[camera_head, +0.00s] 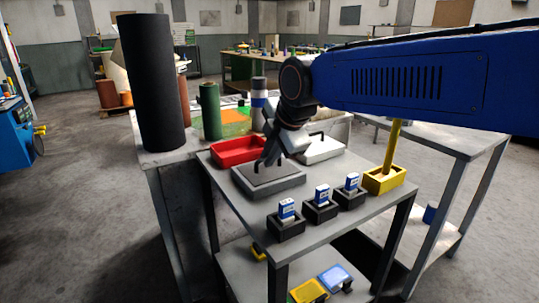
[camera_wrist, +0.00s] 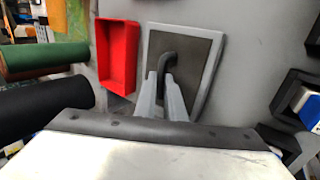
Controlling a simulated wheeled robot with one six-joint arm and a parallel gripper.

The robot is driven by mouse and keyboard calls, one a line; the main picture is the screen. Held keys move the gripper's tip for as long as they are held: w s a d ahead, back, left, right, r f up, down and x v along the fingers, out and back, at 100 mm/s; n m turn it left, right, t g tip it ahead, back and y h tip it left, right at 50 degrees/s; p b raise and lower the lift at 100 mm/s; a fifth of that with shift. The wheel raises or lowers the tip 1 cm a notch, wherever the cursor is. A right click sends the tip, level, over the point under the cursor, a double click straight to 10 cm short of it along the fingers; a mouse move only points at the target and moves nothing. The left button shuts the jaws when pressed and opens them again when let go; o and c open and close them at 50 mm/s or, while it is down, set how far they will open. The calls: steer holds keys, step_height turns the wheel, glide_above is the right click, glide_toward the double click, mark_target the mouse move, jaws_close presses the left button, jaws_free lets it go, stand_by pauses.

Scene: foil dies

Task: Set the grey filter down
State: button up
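The grey filter (camera_wrist: 195,55) is a dark grey square plate with a hooked dark handle. It also shows in the head view (camera_head: 278,176), level within a light grey tray (camera_head: 272,192) on the metal table. I cannot tell whether it rests fully on the tray. My gripper (camera_wrist: 163,80) comes down from above, with its two grey fingers close together on either side of the handle, and appears shut on it. The fingers also show in the head view (camera_head: 271,155) over the plate. They hide part of the handle.
A red tray (camera_head: 238,151) is just left of the grey tray, and a white tray (camera_head: 320,151) is behind right. Several dark holders (camera_head: 286,229) with blue-white boxes line the front edge. A yellow box (camera_head: 384,181) with a post stands right. A tall black cylinder (camera_head: 153,85) stands left.

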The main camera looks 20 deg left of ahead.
steer(key=o, duration=0.4)
steer(key=shift+c, duration=0.2)
steer(key=shift+r, duration=0.15)
steer(key=v, duration=1.2)
steer(key=shift+d, duration=0.1)
steer(key=d+f+m+h, duration=0.1)
steer(key=d+f+m, duration=0.25)
steer(key=d, duration=0.55)
steer(key=s+d+f+m+h, duration=0.1)
steer(key=d+f+m, duration=0.3)
steer(key=d, duration=0.5)
steer(key=d+f+m+h, duration=0.1)
steer(key=d+f+m, duration=0.2)
steer(key=d+m, duration=0.45)
steer(key=s+d+f+m+h, duration=0.2)
steer(key=s+d+f+m, duration=1)
steer(key=d, duration=0.7)
step_height(320, 180, down, 5)
steer(key=s, duration=0.2)
steer(key=shift+s+r+m, duration=0.25)
steer(key=shift+s+m, duration=0.1)
steer(key=shift+m, duration=0.05)
